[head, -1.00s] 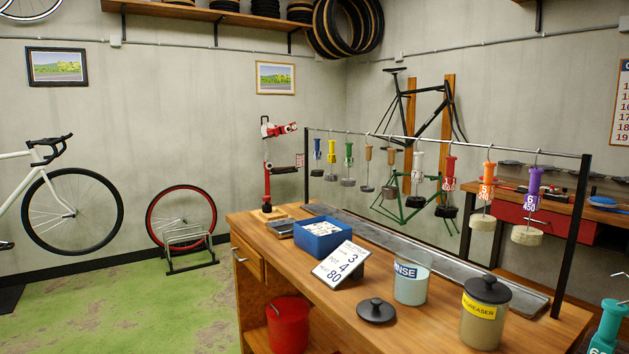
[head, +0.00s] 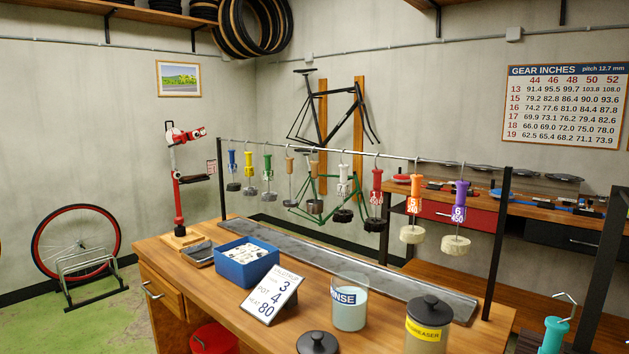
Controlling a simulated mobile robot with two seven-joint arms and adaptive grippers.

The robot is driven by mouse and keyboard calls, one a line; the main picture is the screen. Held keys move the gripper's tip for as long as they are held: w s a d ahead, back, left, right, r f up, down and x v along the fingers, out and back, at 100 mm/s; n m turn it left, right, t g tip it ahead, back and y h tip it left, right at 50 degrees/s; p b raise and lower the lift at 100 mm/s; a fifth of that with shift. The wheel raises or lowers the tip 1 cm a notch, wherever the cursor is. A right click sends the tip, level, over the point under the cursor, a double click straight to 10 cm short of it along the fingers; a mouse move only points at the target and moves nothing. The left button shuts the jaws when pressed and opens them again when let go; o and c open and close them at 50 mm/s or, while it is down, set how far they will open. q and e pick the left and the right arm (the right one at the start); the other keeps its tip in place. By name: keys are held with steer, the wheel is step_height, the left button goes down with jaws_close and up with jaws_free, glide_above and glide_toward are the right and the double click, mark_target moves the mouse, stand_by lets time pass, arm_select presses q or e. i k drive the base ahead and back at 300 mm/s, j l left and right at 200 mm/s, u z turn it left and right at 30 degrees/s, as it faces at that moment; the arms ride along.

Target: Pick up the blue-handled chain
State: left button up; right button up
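The blue-handled chain (head: 232,170) hangs at the left end of the rail (head: 330,149), with a small dark coil under its blue handle. To its right hang chains with yellow (head: 248,158), green (head: 267,165), tan, white (head: 343,178), red (head: 376,182), orange (head: 416,188) and purple (head: 459,198) handles. The orange and purple ones carry pale coils. Neither of my grippers shows in the head view.
The wooden bench (head: 190,284) holds a blue box (head: 247,268), a sign card (head: 270,296), a rinse jar (head: 349,305), a degreaser pot (head: 427,330) and a dark lid (head: 317,343). A teal-handled item (head: 553,335) shows at lower right.

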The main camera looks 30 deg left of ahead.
mark_target(233, 166)
steer(key=j+z, duration=0.25)
steer(key=j, duration=0.6)
steer(key=j+z, duration=0.2)
steer(key=j, duration=0.65)
steer(key=k+j+z, duration=0.1)
steer(key=j+z, duration=0.15)
steer(key=j, duration=0.55)
